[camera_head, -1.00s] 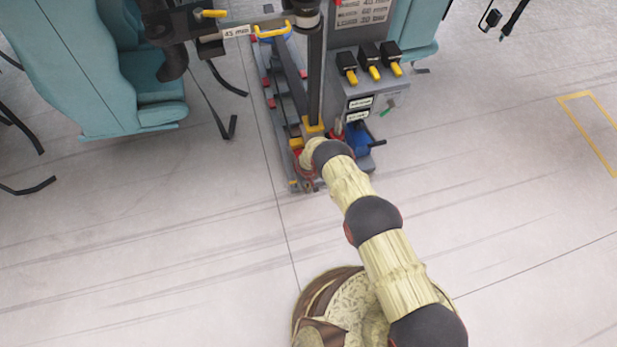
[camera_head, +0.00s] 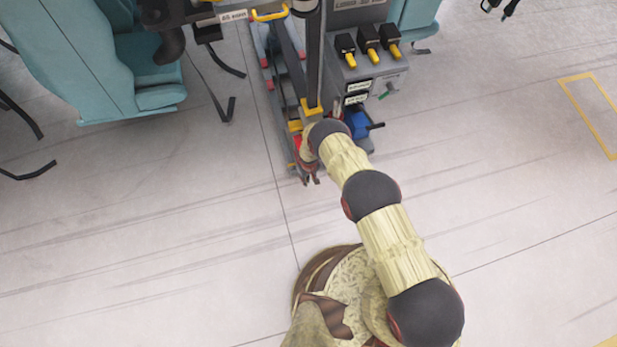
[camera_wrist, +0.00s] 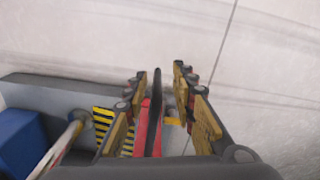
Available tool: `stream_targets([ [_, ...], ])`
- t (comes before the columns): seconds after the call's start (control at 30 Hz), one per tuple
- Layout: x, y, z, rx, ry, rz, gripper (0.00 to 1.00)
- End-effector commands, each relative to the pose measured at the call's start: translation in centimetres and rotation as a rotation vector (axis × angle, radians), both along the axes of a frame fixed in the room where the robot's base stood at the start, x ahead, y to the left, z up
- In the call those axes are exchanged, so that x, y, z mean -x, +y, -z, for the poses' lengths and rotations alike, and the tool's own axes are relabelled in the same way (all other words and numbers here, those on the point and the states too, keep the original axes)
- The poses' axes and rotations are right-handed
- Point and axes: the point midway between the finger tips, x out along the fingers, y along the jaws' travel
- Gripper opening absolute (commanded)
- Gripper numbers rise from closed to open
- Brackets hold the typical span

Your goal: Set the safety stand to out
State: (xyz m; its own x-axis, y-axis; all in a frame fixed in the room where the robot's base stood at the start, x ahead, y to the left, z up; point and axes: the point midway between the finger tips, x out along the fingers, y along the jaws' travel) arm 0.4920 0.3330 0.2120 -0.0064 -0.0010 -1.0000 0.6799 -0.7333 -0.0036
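My gripper (camera_head: 310,180) is low at the near end of the grey floor frame in the head view, pointing toward the floor. In the wrist view my gripper (camera_wrist: 160,85) is open, with its two brown fingers apart. A thin dark upright bar (camera_wrist: 157,115) and a red part (camera_wrist: 141,130) show between the fingers. Contact cannot be told. A yellow-black striped plate (camera_wrist: 103,125) lies beside the left finger. I cannot tell for sure which part is the safety stand; the red part may belong to it. My wrist hides part of this area in the head view.
A grey control box (camera_head: 362,72) with several yellow-tipped switches stands at the right. A blue block (camera_head: 357,124) with a dark handle sits below it. A dark column (camera_head: 314,60) rises behind the gripper. Teal seats (camera_head: 85,60) stand at the left. The near floor is clear.

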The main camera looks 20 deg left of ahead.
Motion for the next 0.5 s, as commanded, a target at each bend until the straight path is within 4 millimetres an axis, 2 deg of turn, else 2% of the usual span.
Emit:
stream_targets([
  [0.33, -0.3, 0.1, -0.3, -0.002, -0.004, 0.001, 0.27],
  [0.5, -0.4, 0.2, -1.9, -0.003, -0.004, 0.001, 0.27],
])
